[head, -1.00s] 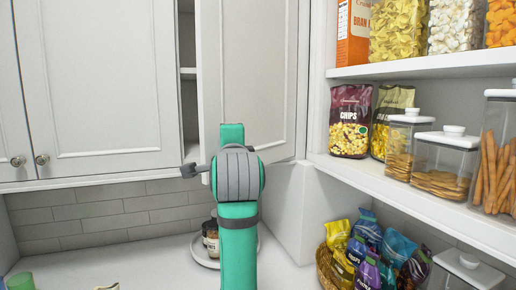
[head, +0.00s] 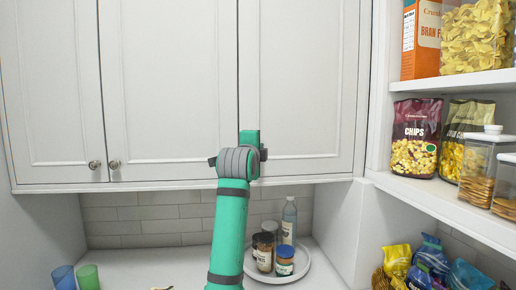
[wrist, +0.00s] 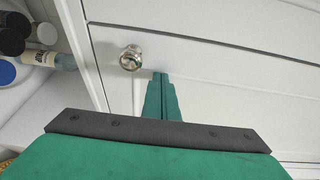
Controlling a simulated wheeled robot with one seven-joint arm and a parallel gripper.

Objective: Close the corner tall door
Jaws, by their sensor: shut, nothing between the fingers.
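The corner tall door (head: 300,75) is the right-hand white panel door of the wall cabinet in the head view. It looks flush with the door to its left, with only a thin seam between them. In the wrist view its white face (wrist: 230,75) fills much of the picture, with a round metal knob (wrist: 132,57). My gripper (wrist: 160,76) is shut and empty, its fingertips at the door face just beside the knob. I cannot tell whether they touch. In the head view my green arm hides the knob and most of the gripper.
Open shelves (head: 455,205) with snack bags and jars stand close on the right. Below the cabinet, a round tray (head: 300,272) holds jars and a bottle. Blue and green cups (head: 88,276) stand at lower left. The space before the left doors is clear.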

